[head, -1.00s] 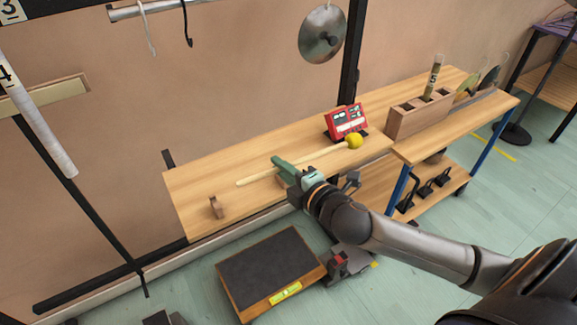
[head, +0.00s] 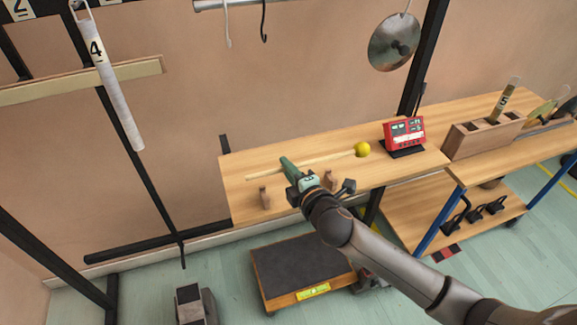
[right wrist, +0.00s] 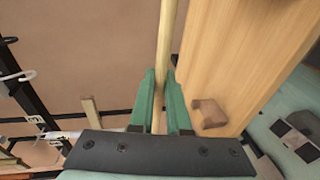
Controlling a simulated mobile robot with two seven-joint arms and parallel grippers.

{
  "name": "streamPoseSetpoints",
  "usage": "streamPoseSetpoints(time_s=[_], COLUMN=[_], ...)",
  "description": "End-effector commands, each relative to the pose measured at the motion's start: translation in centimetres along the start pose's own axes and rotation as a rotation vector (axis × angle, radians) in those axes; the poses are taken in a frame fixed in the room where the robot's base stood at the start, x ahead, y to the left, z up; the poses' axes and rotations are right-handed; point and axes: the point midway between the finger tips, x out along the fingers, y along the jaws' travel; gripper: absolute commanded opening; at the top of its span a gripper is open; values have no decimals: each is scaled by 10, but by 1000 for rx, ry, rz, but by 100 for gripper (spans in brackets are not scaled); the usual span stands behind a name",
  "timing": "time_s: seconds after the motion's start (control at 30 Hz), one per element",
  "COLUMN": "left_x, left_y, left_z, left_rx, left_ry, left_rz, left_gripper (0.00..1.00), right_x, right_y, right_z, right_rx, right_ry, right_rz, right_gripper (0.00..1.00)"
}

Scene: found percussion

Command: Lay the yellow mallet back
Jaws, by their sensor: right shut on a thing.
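The mallet has a round yellow head (head: 362,149) and a long pale wooden handle (head: 262,176). My right gripper (head: 288,165), with green fingers, is shut on the handle and holds the mallet over the left part of the wooden bench (head: 400,170), head to the right. In the right wrist view the handle (right wrist: 166,45) runs between the green fingers (right wrist: 162,105). Two small wooden blocks, one left (head: 265,197) and one right (head: 328,181), stand near the bench's front edge, on either side of my gripper. One block also shows in the right wrist view (right wrist: 208,113). My left gripper is not in view.
A red device with a display (head: 404,131) stands right of the mallet head. Further right is a wooden holder (head: 482,137) with a numbered tube (head: 506,98). A metal disc (head: 394,42) hangs above. A dark-topped platform (head: 300,260) sits on the floor below the bench.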

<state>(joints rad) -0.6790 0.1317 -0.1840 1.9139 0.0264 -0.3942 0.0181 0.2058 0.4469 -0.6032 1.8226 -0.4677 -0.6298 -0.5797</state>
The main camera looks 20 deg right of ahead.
Motion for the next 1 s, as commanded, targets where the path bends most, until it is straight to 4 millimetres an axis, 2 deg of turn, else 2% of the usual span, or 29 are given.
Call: streamPoseSetpoints(time_s=[0.6,1.0], left_x=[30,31], left_y=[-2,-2], left_z=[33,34], left_rx=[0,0], left_ry=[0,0], left_rz=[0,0], left_gripper=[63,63], right_x=[13,14], right_y=[-59,-62], right_z=[1,1], right_rx=[2,1], right_ry=[1,0], right_rz=[0,1], right_gripper=[0,0])
